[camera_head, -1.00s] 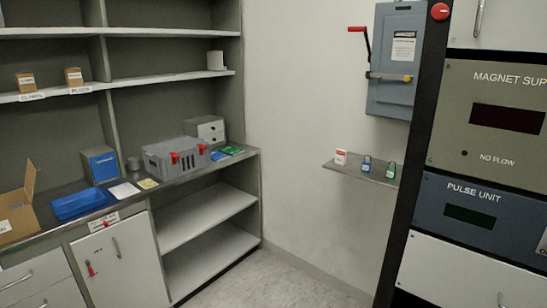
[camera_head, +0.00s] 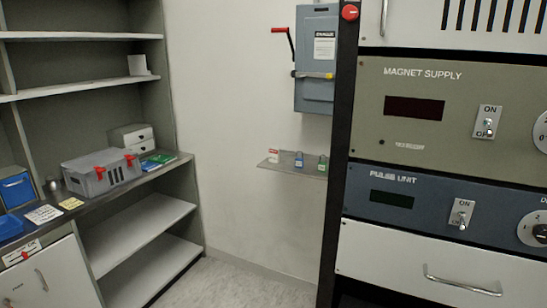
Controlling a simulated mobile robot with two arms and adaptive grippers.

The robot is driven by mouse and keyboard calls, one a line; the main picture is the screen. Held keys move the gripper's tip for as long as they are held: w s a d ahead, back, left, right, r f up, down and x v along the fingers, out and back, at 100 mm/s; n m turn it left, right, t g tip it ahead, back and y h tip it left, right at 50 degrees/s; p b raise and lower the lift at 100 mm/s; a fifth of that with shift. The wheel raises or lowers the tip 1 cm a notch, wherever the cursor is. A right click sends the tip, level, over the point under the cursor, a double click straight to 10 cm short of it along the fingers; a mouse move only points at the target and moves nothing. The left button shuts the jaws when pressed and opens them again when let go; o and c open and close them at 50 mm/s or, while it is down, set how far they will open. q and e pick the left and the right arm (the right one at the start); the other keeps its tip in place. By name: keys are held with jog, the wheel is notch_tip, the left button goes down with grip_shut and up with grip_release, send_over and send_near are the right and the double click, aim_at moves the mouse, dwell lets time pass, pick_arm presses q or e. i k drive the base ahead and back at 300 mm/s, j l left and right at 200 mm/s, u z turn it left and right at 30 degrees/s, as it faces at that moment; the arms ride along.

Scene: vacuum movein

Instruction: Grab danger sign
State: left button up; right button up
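A small white tag with a red top (camera_head: 274,155) stands at the left end of a small wall shelf (camera_head: 290,170); its print is too small to read, so I cannot tell for certain that it is the danger sign. A blue padlock (camera_head: 299,160) and a green padlock (camera_head: 322,164) are beside it on the shelf. Another white sign with red on it (camera_head: 21,253) is on the front of the left counter. Neither of my grippers is in view.
A grey switch box (camera_head: 317,65) with a red-handled lever hangs above the wall shelf. A tall equipment rack (camera_head: 430,200) fills the right side. A counter with a grey toolbox (camera_head: 101,172) is at left. A strip of floor (camera_head: 235,280) between is clear.

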aim_at(275, 153)
jog(key=i+j, duration=0.2)
jog(key=j, duration=0.15)
jog(key=i+j, duration=0.2)
jog(key=j, duration=0.2)
jog(key=i+j+z, duration=0.1)
jog(key=j, duration=0.25)
jog(key=i+j, duration=0.45)
jog(key=j, duration=0.3)
jog(key=z, duration=0.05)
